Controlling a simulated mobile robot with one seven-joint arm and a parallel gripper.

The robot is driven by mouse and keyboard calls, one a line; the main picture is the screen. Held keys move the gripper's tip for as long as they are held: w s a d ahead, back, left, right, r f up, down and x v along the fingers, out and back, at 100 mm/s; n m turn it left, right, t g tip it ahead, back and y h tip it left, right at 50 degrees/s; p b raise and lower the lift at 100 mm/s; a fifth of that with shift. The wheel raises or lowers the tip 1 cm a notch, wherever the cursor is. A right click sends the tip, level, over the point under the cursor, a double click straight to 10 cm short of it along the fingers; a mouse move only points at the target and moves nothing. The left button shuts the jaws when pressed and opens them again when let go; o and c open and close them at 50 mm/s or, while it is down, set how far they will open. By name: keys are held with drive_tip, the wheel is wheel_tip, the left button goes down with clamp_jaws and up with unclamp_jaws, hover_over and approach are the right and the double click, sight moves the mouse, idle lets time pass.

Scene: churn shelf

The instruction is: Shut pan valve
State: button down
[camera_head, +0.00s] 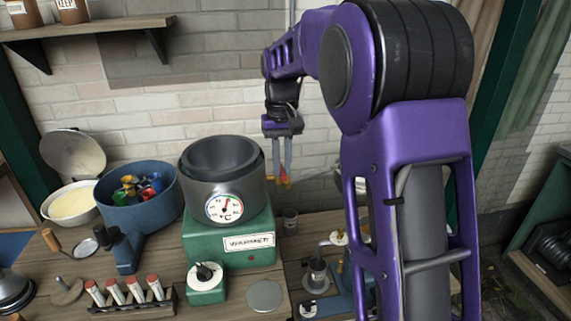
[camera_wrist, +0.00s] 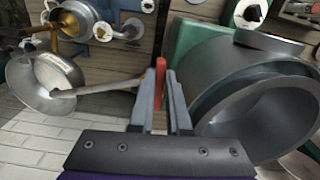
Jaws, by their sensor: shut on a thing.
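My gripper (camera_head: 283,172) points down beside the right side of the dark round pan (camera_head: 190,188) on the green warmer. In the wrist view, the fingers of my gripper (camera_wrist: 161,100) are closed around a narrow red handle (camera_wrist: 160,72), which appears to be the pan valve's lever. In the head view, a small orange-red piece (camera_head: 284,182) shows at the fingertips. The lever's base is hidden, so I cannot tell its exact angle. The pan also shows large at the right of the wrist view (camera_wrist: 225,105).
A shiny metal bowl (camera_wrist: 28,92) with a long bar lies left of my fingers in the wrist view. A blue pot (camera_head: 120,212) stands left of the warmer (camera_head: 222,257). A small cup (camera_head: 290,222) stands below my gripper. The brick wall is close behind.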

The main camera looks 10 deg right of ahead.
drive_tip(key=shift+a+r+m, duration=0.1)
drive_tip(key=shift+a+m, duration=0.1)
drive_tip(key=shift+m, duration=0.3)
drive_tip(key=c, duration=0.9)
unclamp_jaws()
wheel_tip(320, 180, up, 17)
drive_tip(key=shift+r, duration=0.15)
